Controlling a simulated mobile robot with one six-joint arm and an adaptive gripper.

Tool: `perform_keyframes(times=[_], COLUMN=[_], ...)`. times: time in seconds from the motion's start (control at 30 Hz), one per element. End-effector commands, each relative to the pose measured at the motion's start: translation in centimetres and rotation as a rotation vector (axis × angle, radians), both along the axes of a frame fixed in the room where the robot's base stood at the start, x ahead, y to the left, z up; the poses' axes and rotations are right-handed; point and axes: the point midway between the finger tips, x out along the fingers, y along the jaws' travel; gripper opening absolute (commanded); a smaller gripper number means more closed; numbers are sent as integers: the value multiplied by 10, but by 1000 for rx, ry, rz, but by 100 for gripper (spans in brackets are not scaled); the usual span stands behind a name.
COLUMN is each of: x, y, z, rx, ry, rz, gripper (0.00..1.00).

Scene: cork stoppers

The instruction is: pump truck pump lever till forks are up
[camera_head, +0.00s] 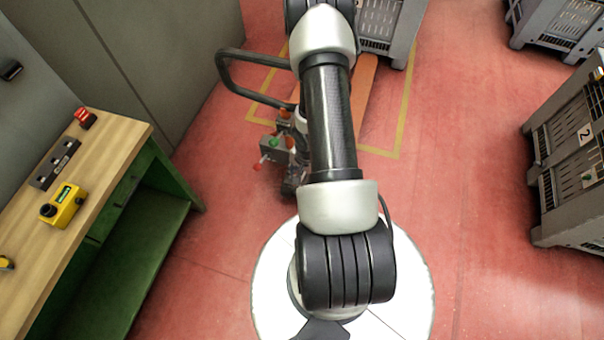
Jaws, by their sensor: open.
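The pump truck (272,148) stands on the red floor behind my arm, partly hidden by it. Its black, loop-shaped handle (224,75), which looks like the pump lever, reaches out to the left. My arm stretches toward the top edge of the picture, and my gripper is out of view.
A wooden-topped bench (105,165) with a green frame stands at left, bearing a yellow device (66,206). A grey crate (392,25) stands at the forks' far end. More grey crates (575,150) line the right side. Red floor (465,180) between is clear.

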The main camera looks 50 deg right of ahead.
Motion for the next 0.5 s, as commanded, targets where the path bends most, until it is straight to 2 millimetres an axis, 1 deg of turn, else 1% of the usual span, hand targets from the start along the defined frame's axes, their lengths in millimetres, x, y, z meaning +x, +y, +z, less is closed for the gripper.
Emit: perform_keyframes(times=[0.03,0.3,0.5], x=[-1,-2,-3], y=[0,0,0], z=[7,24,27], rx=[0,0,0], ry=[0,0,0], rz=[0,-1,-1], gripper=[46,46,46])
